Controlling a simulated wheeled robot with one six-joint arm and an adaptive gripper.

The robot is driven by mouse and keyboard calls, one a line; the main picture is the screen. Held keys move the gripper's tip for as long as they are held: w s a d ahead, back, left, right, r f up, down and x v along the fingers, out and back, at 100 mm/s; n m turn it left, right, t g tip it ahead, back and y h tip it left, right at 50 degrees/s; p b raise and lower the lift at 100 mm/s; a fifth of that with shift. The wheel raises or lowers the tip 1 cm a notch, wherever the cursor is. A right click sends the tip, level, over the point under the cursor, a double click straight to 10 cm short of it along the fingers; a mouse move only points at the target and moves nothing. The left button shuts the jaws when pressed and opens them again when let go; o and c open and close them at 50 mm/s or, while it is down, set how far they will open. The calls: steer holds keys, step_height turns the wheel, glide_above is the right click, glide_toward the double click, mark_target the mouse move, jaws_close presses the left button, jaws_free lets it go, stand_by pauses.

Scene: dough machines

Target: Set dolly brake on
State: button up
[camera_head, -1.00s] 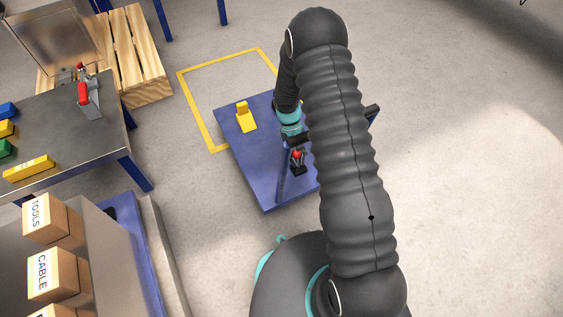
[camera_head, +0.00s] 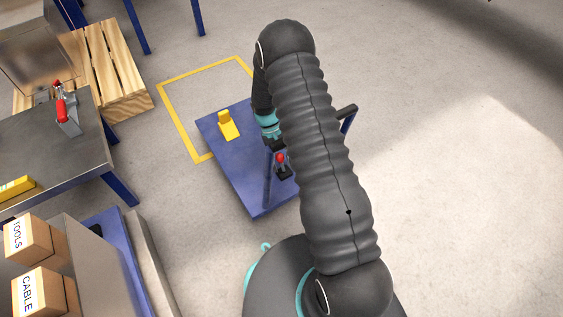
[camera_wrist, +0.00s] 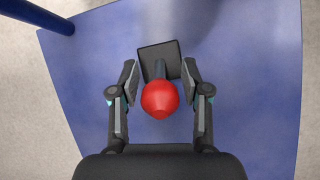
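The blue dolly (camera_head: 235,170) stands on the floor, partly hidden by my arm. Its brake lever has a red ball knob (camera_head: 280,158) on a black base (camera_head: 283,173) near the dolly's right side. In the wrist view the red knob (camera_wrist: 160,99) is in the middle, with the dark square base plate (camera_wrist: 150,58) just beyond it on the blue deck (camera_wrist: 245,60). My gripper (camera_wrist: 157,80) is open, with one finger on each side of the knob and visible gaps between. In the head view my gripper (camera_head: 277,146) is just above the lever, mostly dark against the arm.
A yellow block (camera_head: 228,127) sits on the dolly deck. A yellow floor outline (camera_head: 178,122) lies beyond the dolly. A grey table with a red-handled clamp (camera_head: 65,112), a wooden pallet (camera_head: 118,70) and labelled boxes (camera_head: 28,240) stand left. The right floor is clear.

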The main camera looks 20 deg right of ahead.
steer(key=v, duration=1.2)
